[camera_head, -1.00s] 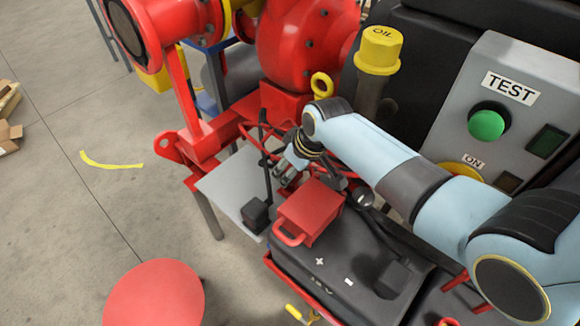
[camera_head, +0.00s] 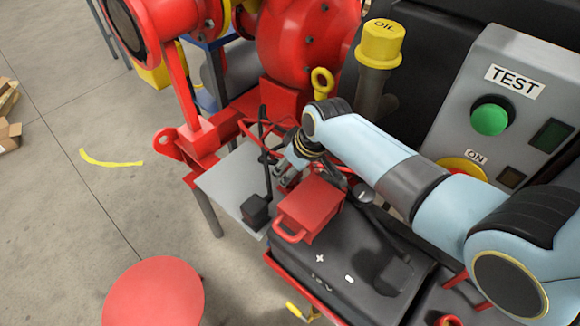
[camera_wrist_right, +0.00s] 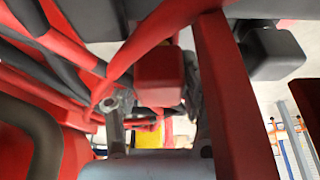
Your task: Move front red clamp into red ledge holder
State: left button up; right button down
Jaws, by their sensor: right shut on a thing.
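My right gripper (camera_head: 282,180) is above the right side of the grey ledge (camera_head: 222,188), just behind the red box with a handle (camera_head: 308,210). In the right wrist view a red block-shaped piece (camera_wrist_right: 160,75), which looks like the red clamp, sits at my gripper's fingers with red cable beside it. The gripper is shut on it. In the head view the held clamp is mostly hidden by the fingers and wrist. I cannot make out the red ledge holder clearly. My left gripper is not in view.
A black block with a thin post (camera_head: 256,208) stands at the ledge's front edge. The black battery (camera_head: 330,275) lies in front of my right arm. Red and black cables surround the gripper. A yellow-capped oil filler (camera_head: 380,45) and the TEST panel (camera_head: 515,85) rise behind.

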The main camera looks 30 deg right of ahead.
jog(key=shift+f+b, duration=0.7)
jog(key=shift+f, duration=0.4)
jog(key=c, duration=0.6)
grip_release()
jog(key=shift+c, duration=0.2)
jog(key=shift+r, duration=0.1)
notch_tip(320, 180, up, 10)
jog(key=shift+f, duration=0.1)
